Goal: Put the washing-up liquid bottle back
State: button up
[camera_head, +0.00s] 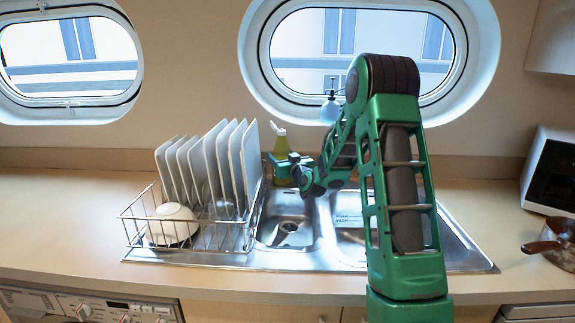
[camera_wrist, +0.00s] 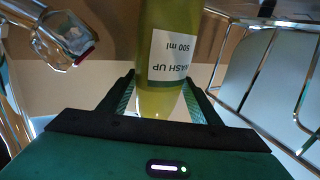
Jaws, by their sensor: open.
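The washing-up liquid bottle (camera_head: 281,146) is yellow-green with a pale cap. It stands behind the sink, close to the dish rack, in the head view. In the wrist view the bottle (camera_wrist: 170,45) appears upside down, with a white label reading "WASH UP 500 ml". My gripper (camera_wrist: 164,98) is open, with one finger on each side of the bottle. I cannot tell whether either finger touches it. In the head view my gripper (camera_head: 290,168) is at the back edge of the sink, partly hidden by my wrist.
A wire dish rack (camera_head: 190,245) with several upright plates and a white bowl (camera_head: 173,224) stands left of the gripper. A tap (camera_wrist: 62,40) is close by in the wrist view. A soap dispenser (camera_head: 330,110) stands behind my arm. The left counter (camera_head: 60,220) is clear.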

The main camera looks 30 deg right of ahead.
jog(key=s+a, duration=0.1)
jog(key=s, duration=0.8)
jog(key=shift+a, duration=0.2)
jog(key=shift+s, duration=0.1)
